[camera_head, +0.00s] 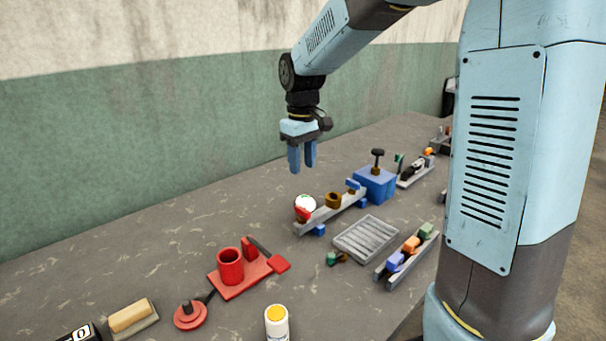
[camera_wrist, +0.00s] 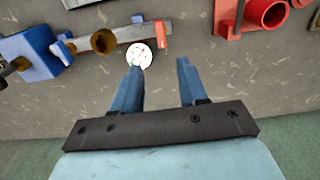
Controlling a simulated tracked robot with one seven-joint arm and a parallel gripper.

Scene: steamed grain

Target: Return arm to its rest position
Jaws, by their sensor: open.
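My gripper (camera_head: 302,157) hangs from my bent arm, fingers pointing down, above the back part of the grey table (camera_head: 200,216). Its two blue fingers are apart with nothing between them. In the wrist view the gripper (camera_wrist: 160,66) also shows open and empty. A white round gauge (camera_head: 306,203) stands below it at the end of a grey rail. In the wrist view the gauge (camera_wrist: 139,55) appears just beyond the left fingertip; I cannot tell the distance between them.
The grey rail (camera_head: 335,212) carries a brass ring (camera_head: 333,200) beside a blue box (camera_head: 375,184). A red stand with a cup (camera_head: 230,266), a ribbed grey plate (camera_head: 366,238), a rack of coloured blocks (camera_head: 409,247) and a yellow-topped cylinder (camera_head: 277,324) stand nearer. The wall (camera_head: 130,140) runs behind.

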